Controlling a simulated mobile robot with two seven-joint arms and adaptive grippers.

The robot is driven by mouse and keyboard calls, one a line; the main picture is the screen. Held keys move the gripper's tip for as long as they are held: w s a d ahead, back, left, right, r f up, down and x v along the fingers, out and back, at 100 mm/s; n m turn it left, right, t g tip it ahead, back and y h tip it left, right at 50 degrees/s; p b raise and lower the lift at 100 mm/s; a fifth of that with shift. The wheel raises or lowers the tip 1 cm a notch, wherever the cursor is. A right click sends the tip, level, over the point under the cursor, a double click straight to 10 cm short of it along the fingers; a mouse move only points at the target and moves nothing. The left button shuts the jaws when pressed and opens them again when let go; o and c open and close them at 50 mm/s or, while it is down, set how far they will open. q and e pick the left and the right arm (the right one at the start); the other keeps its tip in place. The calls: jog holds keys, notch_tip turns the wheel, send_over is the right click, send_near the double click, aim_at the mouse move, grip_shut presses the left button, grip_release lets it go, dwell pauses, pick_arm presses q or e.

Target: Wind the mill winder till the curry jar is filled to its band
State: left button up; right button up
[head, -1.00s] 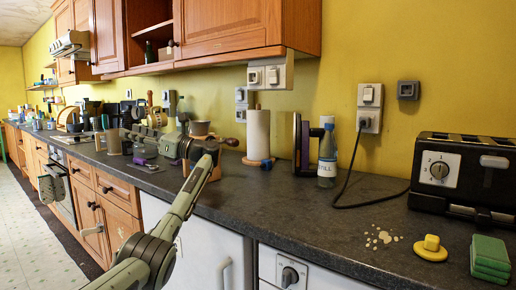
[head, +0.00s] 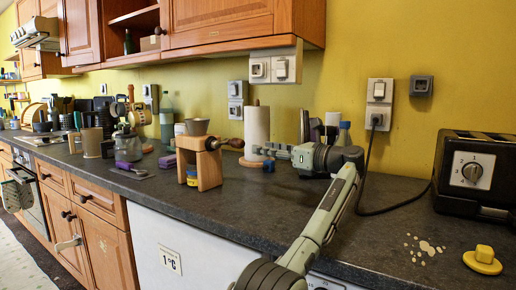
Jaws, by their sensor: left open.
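The mill (head: 208,165) is a wooden frame with a grey funnel on top, standing on the dark worktop left of centre. Its winder (head: 225,143) sticks out to the right and ends in a dark reddish-brown knob. The curry jar (head: 192,179), small with yellow and blue on it, stands under the mill's head; its fill level is too small to read. My left gripper (head: 264,150) is open, pointing left, to the right of the winder's knob and apart from it in the picture. My right gripper is out of view.
A paper roll (head: 257,130) stands behind my left gripper. A purple-handled tool (head: 131,169), a mug (head: 92,143) and a kettle (head: 128,146) are to the left. A black toaster (head: 475,175) and a yellow object (head: 483,260) are at right. The front worktop is mostly clear.

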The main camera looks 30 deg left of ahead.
aim_at(243, 142)
pick_arm(q)
jog(key=shift+w+a, duration=0.3)
jog(key=shift+a, duration=1.05)
jog(key=shift+w+a, duration=0.3)
jog(key=shift+a, duration=1.05)
jog(key=shift+w+a, duration=0.3)
jog(key=shift+a, duration=1.05)
jog(key=shift+a, duration=0.2)
jog(key=shift+c, duration=0.6)
grip_shut()
jog(key=shift+r, duration=0.3)
